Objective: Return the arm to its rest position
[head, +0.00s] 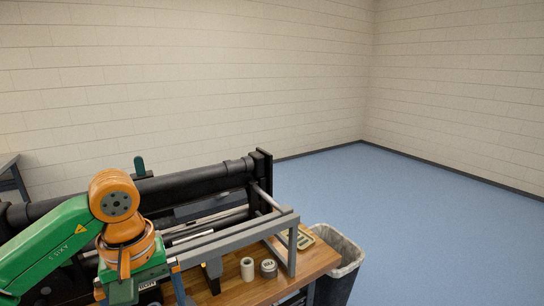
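My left arm, green and orange, comes in from the left. Its orange elbow or wrist joint stands high over the bench, and below it an orange and white ring leads down to a green block at the bottom edge. No fingertips of my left gripper can be made out, so its opening and any held object are hidden. My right arm and gripper do not show.
A black press with a long roller (195,184) and a grey rail frame (235,238) stands by the arm. On the wooden bench (235,292) are a white cylinder (247,268), a grey labelled cylinder (269,269) and a labelled tray (303,238). A lined bin (345,263) stands right; blue floor beyond is clear.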

